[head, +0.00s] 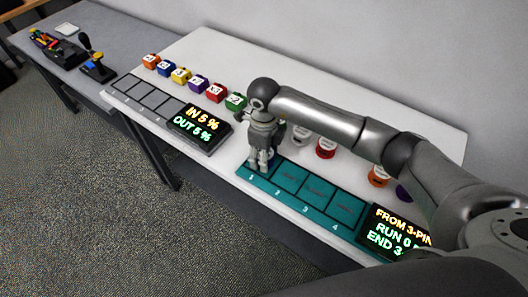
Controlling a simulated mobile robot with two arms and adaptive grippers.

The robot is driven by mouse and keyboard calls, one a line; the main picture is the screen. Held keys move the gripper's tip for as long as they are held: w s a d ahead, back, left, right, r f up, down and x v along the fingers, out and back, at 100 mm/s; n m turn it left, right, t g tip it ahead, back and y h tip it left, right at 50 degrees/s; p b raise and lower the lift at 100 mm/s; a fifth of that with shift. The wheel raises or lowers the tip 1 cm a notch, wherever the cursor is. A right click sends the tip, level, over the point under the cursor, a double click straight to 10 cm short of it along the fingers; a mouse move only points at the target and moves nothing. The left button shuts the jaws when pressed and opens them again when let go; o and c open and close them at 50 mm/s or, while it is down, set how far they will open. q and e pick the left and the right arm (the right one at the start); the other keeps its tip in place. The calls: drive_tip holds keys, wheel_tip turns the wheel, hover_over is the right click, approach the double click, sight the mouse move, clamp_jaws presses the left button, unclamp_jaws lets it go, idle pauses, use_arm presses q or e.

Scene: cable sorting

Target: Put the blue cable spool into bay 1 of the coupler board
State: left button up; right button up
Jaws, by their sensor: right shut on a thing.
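The teal coupler board (316,203) lies along the front edge of the white table, with bays numbered from 1 at its left end. My right gripper (259,164) points down over bay 1 at that end. It is shut on the blue cable spool (270,155), of which only a small bluish part shows beside the fingers. The fingers hide most of the spool and of bay 1, so I cannot tell whether the spool touches the bay floor. The other bays look empty. My left gripper is not in view.
Behind the board stand a white spool (301,136), a red spool (325,148) and an orange spool (378,176), partly behind my right arm. A display (399,232) is at the board's right end. Several coloured cubes (181,76) and a grey board (150,101) are at left.

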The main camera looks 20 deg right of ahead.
drive_tip(key=shift+f, duration=0.2)
drive_tip(key=o, duration=1.1)
drive_tip(key=shift+r, duration=0.1)
drive_tip(key=shift+r, duration=0.2)
drive_tip(key=shift+w+r, duration=0.1)
drive_tip(key=shift+r, duration=0.25)
wheel_tip(320, 180, up, 10)
drive_tip(key=b, duration=0.3)
drive_tip(key=shift+f, duration=0.15)
drive_tip(key=shift+r, duration=0.75)
